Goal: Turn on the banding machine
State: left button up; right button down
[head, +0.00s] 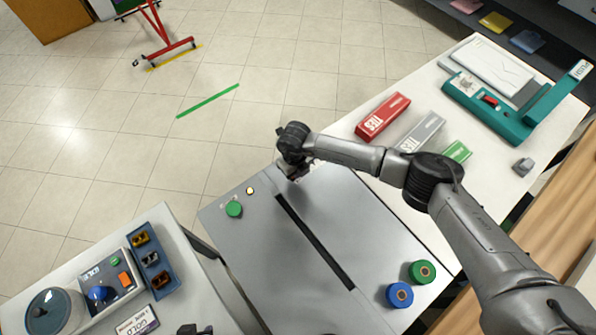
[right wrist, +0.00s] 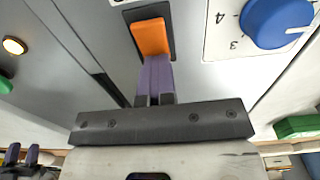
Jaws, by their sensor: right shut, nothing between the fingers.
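The banding machine (head: 335,225) is a grey box with a long dark slot in its top. Its orange rocker switch (right wrist: 150,37) sits in a dark frame on a panel in the right wrist view, and is hidden in the head view. My right gripper (head: 290,172) is at the machine's far edge. In the right wrist view its purple fingers (right wrist: 156,62) are shut and empty, with tips at the switch's lower end; I cannot tell if they touch. My left gripper (right wrist: 22,154) shows small at the lower left there, its two fingers apart.
A blue dial (right wrist: 278,20) is right of the switch. Green (head: 423,271) and blue (head: 400,294) spools stand on the machine's near right corner, a green knob (head: 234,209) at its left. A white table (head: 350,120) with boxes is at right; another stands at left.

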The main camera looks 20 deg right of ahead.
pick_arm(q)
jog(key=shift+s+d+f, duration=0.1)
jog(key=shift+s+f, duration=0.1)
jog(key=shift+f, duration=0.25)
pick_arm(e)
jog(key=shift+w+d+f, duration=0.1)
jog(key=shift+d+f, duration=0.1)
jog(key=shift+f, duration=0.35)
pick_arm(q)
jog(key=shift+w+r, duration=0.1)
jog(key=shift+w, duration=0.25)
pick_arm(e)
jog(key=shift+w+a+r, duration=0.2)
jog(key=shift+w+r, duration=0.05)
jog(key=shift+w, duration=0.15)
